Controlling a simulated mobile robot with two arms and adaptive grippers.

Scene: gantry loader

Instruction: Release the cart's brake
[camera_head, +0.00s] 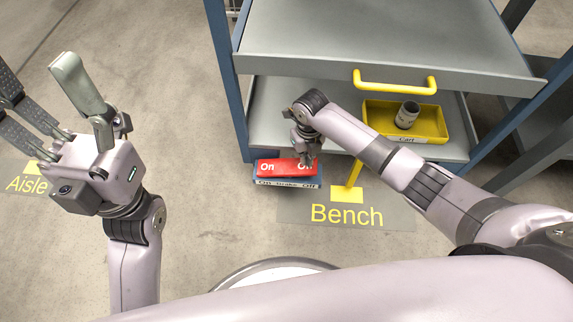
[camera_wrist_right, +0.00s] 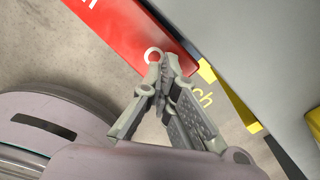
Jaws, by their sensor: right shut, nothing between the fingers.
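The cart (camera_head: 385,40) has grey shelves, blue posts and a yellow handle (camera_head: 395,88). Its brake is a red rocker pedal (camera_head: 275,167) low at the front edge, lettered "On" at the left and partly covered lettering at the right, above a label strip (camera_head: 287,184) reading on, brake, off. My right gripper (camera_head: 308,160) is shut and empty, with its tips at the pedal's right end. In the right wrist view the shut tips (camera_wrist_right: 162,62) overlap the edge of the red pedal (camera_wrist_right: 130,30); I cannot tell whether they touch. My left gripper (camera_head: 36,82) is open and empty, far left of the cart.
A yellow bin (camera_head: 440,122) holding a grey cylindrical part (camera_head: 407,114) stands on the lower shelf. A "Bench" floor marking (camera_head: 347,215) lies in front of the cart, and an "Aisle" marking (camera_head: 26,184) lies at the far left. Floor between my left gripper and the cart is clear.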

